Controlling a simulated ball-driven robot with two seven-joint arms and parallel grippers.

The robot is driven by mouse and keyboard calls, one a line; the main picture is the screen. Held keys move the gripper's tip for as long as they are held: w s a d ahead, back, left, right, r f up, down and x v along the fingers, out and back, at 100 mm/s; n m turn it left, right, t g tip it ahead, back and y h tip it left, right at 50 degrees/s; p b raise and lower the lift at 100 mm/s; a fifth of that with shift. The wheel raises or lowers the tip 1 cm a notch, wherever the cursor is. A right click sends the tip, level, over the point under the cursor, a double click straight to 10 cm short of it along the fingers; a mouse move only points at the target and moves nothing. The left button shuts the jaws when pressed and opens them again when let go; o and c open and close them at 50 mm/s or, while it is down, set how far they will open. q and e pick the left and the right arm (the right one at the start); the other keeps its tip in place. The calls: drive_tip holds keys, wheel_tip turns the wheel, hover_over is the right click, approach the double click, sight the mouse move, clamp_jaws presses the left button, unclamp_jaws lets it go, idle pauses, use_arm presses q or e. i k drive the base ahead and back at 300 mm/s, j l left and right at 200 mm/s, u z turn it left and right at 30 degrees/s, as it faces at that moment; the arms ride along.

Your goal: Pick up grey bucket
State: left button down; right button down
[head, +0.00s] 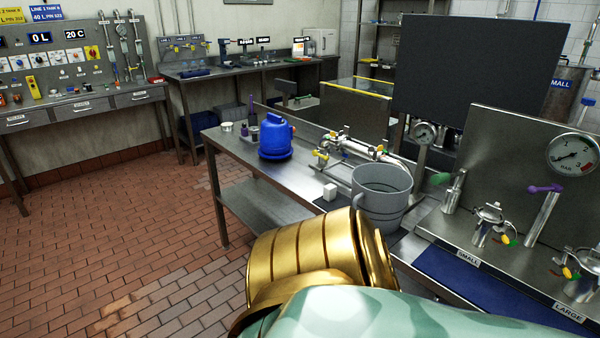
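A grey bucket (383,196) stands upright on the steel bench (222,137), near the bench's right end. Its rim is open at the top, and a handle shows at its left side. A gold and pale green arm part of mine fills the bottom middle of the head view, in front of the bucket and lower than it. It hides the floor and the bench's near edge there. Neither of my grippers' fingers show in this view.
A blue jug (275,138) and a small white block (330,192) stand on the same bench. Valve piping (350,148) lies behind the bucket. A steel panel with a gauge (571,157) and valves stands to the right. The tiled floor at left is clear.

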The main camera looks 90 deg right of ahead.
sight(375, 201)
drive_tip(key=z, duration=3.25)
drive_tip(key=i+l, duration=0.35)
drive_tip(key=l, duration=0.2)
